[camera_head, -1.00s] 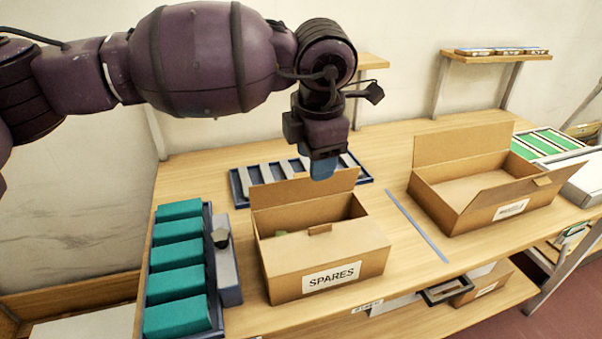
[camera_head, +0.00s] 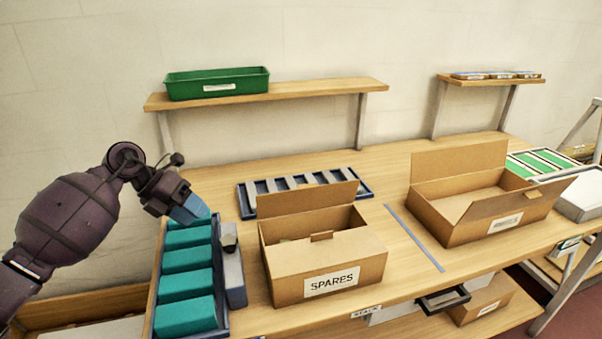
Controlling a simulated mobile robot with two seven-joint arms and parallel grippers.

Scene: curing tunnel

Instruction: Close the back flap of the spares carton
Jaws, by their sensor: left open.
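The spares carton (camera_head: 284,281) stands on the bench with its SPARES label facing the front. Its back flap (camera_head: 307,199) stands up, leaning slightly back. Its front flap (camera_head: 325,252) lies folded inward over the front part of the opening, with a small tab at its edge. My left gripper (camera_head: 192,210) is at the left, above the far end of the teal blocks, well apart from the carton. It is open and I see nothing in it. My right gripper is not in view.
A tray of teal blocks (camera_head: 186,289) and a grey device (camera_head: 233,268) stand left of the carton. A slotted blue tray (camera_head: 246,204) lies behind it. A second open carton (camera_head: 448,226) stands to the right, past a blue strip (camera_head: 414,238). A green bin (camera_head: 218,83) sits on the shelf above.

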